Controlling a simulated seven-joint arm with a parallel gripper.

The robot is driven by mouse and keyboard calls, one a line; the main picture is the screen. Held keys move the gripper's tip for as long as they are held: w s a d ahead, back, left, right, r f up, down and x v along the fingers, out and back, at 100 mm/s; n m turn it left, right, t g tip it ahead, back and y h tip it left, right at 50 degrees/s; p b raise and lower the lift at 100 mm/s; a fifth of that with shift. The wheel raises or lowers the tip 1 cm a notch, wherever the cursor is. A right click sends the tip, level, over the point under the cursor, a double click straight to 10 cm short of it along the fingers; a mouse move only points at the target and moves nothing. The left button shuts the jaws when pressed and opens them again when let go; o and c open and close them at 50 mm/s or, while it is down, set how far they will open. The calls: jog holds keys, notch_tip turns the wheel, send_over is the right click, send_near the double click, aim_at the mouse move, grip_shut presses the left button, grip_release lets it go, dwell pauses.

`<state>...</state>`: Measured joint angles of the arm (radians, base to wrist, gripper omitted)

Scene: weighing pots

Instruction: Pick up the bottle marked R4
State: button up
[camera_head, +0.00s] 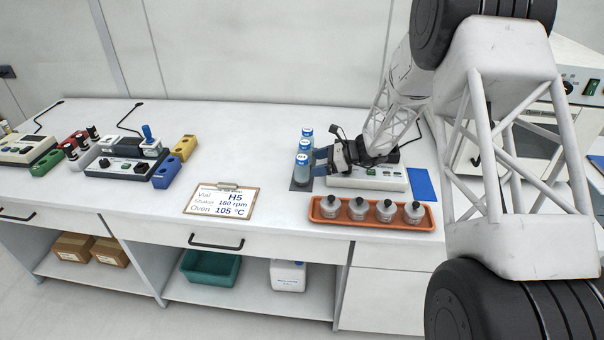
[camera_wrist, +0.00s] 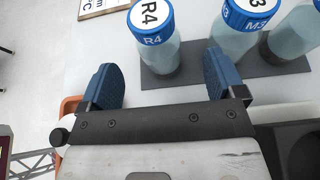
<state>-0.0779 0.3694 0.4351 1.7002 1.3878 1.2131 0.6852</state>
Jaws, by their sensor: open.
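The bottle marked R4 (camera_wrist: 160,58) stands upright on a dark mat (camera_wrist: 192,80), with a blue cap and a white label. In the wrist view it lies ahead of my gripper (camera_wrist: 162,68), roughly lined up between the two blue fingertips, with a gap on each side. My gripper is open and empty. In the head view my gripper (camera_head: 322,160) is just right of the nearest bottle (camera_head: 301,172), which appears to be R4. A bottle marked M3 (camera_wrist: 237,42) stands beside R4, and a third bottle (camera_wrist: 295,38) stands beyond it.
An orange tray (camera_head: 322,217) with several small grey pots lies in front of a white scale (camera_head: 370,183). A clipboard (camera_head: 222,200) reading H5, 180 rpm, 105 °C lies left of the bottles. Bare bench (camera_head: 240,150) lies behind the clipboard. A blue pad (camera_head: 422,184) lies right of the scale.

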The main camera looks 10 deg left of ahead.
aim_at(302, 167)
jog(key=shift+a+f, duration=0.25)
jog(key=shift+a, duration=0.3)
jog(key=shift+a, duration=0.1)
jog(key=shift+x, duration=2.5)
jog(key=shift+s+f, duration=0.1)
jog(key=shift+c, duration=0.4)
jog(key=c, duration=1.1)
jog(key=shift+r, duration=5.05)
